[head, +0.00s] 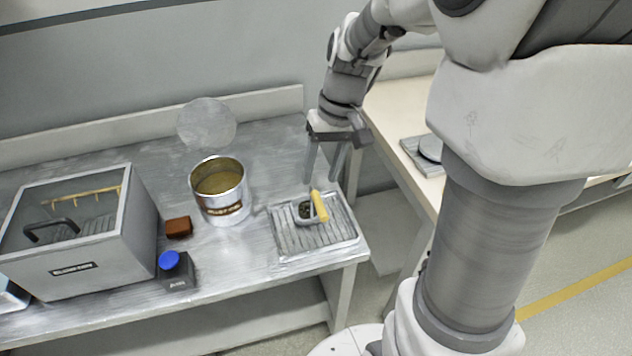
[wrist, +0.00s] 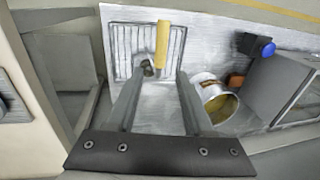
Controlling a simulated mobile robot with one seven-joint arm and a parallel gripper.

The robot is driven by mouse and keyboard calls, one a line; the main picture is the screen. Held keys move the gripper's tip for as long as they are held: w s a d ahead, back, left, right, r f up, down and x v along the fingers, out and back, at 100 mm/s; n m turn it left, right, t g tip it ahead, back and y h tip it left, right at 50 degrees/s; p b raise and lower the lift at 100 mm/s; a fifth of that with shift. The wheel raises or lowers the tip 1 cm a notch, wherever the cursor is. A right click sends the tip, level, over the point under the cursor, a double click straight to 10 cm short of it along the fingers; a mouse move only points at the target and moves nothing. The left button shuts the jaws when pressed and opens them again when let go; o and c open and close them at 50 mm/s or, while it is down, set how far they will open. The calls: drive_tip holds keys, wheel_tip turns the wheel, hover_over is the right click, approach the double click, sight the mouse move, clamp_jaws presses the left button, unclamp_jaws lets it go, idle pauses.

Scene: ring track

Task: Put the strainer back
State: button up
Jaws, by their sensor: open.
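The strainer (head: 306,210) has a small dark round bowl and a yellow handle (head: 319,206). It lies on a ribbed grey drain tray (head: 292,239) at the right end of the metal table. In the wrist view the yellow handle (wrist: 162,47) stands out above the tray (wrist: 125,38), and the bowl (wrist: 147,69) is partly hidden behind a finger. My gripper (head: 325,180) is open and empty, fingers pointing down, above and just behind the handle. In the wrist view its fingertips (wrist: 161,76) lie on either side below the handle, apart from it.
A metal pot (head: 220,192) with yellowish contents stands left of the tray. A brown block (head: 178,227), a dark box with a blue knob (head: 170,262) and a large grey case (head: 85,235) stand farther left. A pale table (head: 392,108) stands to the right across a gap.

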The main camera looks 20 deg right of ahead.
wheel_tip(320, 180, up, 6)
drive_tip(key=d+p, duration=0.1)
drive_tip(key=s+a+r+t+h, duration=0.1)
drive_tip(key=s+r+t, duration=0.1)
drive_tip(key=s, duration=0.5)
drive_tip(key=s+a+r+t+h, duration=0.1)
drive_tip(key=s+r+t, duration=0.2)
drive_tip(key=s, duration=0.4)
drive_tip(key=shift+r+t, duration=0.25)
drive_tip(key=shift+t, duration=0.05)
drive_tip(key=shift+a, duration=0.1)
wheel_tip(320, 180, up, 10)
drive_tip(key=p, duration=0.9)
drive_tip(key=shift+f, duration=0.25)
drive_tip(key=shift+c, duration=0.4)
